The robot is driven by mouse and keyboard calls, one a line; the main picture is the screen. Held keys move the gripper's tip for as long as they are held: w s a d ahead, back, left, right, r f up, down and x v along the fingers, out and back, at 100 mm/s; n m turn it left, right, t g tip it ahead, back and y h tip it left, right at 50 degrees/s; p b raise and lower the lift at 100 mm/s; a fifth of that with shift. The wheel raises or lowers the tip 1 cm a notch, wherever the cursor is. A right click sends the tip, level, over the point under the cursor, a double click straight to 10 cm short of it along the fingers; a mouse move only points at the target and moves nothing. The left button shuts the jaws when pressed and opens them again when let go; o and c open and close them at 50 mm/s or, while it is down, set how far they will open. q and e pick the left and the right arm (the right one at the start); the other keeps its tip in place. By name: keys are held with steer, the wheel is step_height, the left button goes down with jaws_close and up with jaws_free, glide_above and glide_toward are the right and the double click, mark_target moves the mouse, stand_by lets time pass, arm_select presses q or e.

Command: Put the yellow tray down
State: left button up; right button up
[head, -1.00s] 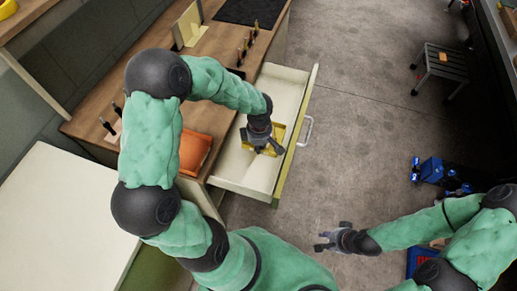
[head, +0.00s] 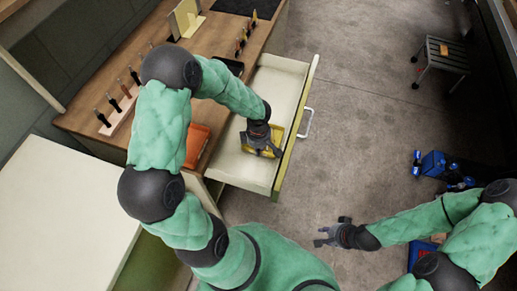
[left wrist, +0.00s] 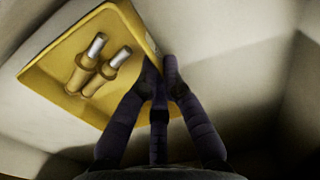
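The yellow tray (head: 277,134) is inside the open cream drawer (head: 278,85), toward its near end. In the left wrist view the yellow tray (left wrist: 48,68) holds two brass-coloured pieces with silver tips (left wrist: 102,66). My left gripper (head: 262,152) is over the tray in the head view and hides part of it. In the left wrist view its fingers (left wrist: 160,68) are close together at the tray's side wall, closed on it. I cannot tell whether the tray touches the drawer floor. My right gripper (head: 322,236) is open and empty over the floor.
The drawer's front with its handle (head: 309,122) faces the open floor. The wooden bench (head: 215,40) carries a tool rack (head: 118,108), an orange bin (head: 196,143) and a dark mat. A stool (head: 443,58) and blue items (head: 432,165) stand at right.

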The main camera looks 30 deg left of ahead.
arm_select(q)
steer(key=o, duration=0.3)
steer(key=shift+r, duration=0.2)
step_height(320, 180, up, 12)
steer(key=p, duration=0.4)
